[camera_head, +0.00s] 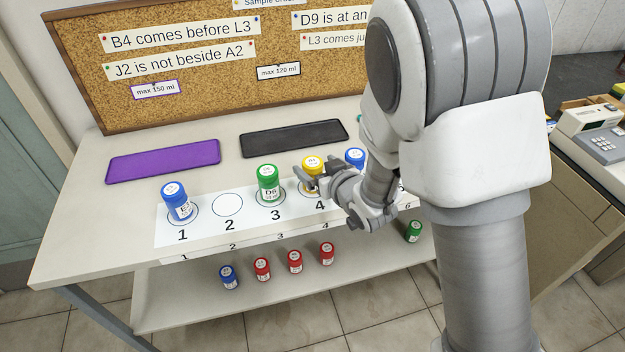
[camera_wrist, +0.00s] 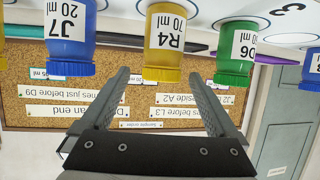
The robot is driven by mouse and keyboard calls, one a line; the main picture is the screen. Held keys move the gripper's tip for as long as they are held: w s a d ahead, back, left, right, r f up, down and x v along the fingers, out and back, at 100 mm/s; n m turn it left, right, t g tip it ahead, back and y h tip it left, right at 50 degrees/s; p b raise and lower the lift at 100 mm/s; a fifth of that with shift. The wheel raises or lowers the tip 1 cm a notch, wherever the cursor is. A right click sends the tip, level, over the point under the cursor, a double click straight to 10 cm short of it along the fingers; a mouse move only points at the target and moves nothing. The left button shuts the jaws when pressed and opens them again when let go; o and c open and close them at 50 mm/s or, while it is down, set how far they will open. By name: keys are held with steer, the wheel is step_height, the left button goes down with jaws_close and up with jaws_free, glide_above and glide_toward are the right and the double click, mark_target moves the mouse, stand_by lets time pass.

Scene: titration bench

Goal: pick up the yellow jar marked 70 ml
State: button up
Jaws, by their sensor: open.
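The yellow jar (camera_head: 312,165) stands upright at spot 4 of the white numbered strip, partly hidden by my gripper. In the wrist view, which is upside down, the yellow jar (camera_wrist: 164,42) is central; its label shows R4 and a volume whose first digit, 1 or 7, I cannot tell. My gripper (camera_head: 316,181) is open in front of this jar. In the wrist view my fingertips (camera_wrist: 159,72) lie left and right of the jar's cap end, with gaps on both sides. Nothing is held, and I cannot tell whether the fingers reach around the jar.
A green jar (camera_head: 268,182) at spot 3 and a blue jar (camera_head: 355,157) flank the yellow one. Another blue jar (camera_head: 176,200) is at spot 1; spot 2 (camera_head: 228,204) is empty. Purple (camera_head: 163,161) and black mats (camera_head: 294,138) lie behind. Several jars stand on the lower shelf (camera_head: 190,312).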

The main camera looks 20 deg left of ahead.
mark_target(307, 160)
steer(key=shift+f+b+x, duration=0.15)
steer(key=shift+b+x, duration=0.05)
steer(key=shift+x, duration=1.3)
steer(key=shift+f+b+x, duration=0.15)
steer(key=shift+x, duration=1.4)
steer(key=shift+s, duration=0.15)
steer(key=c, duration=1.5)
steer(key=shift+r, duration=0.15)
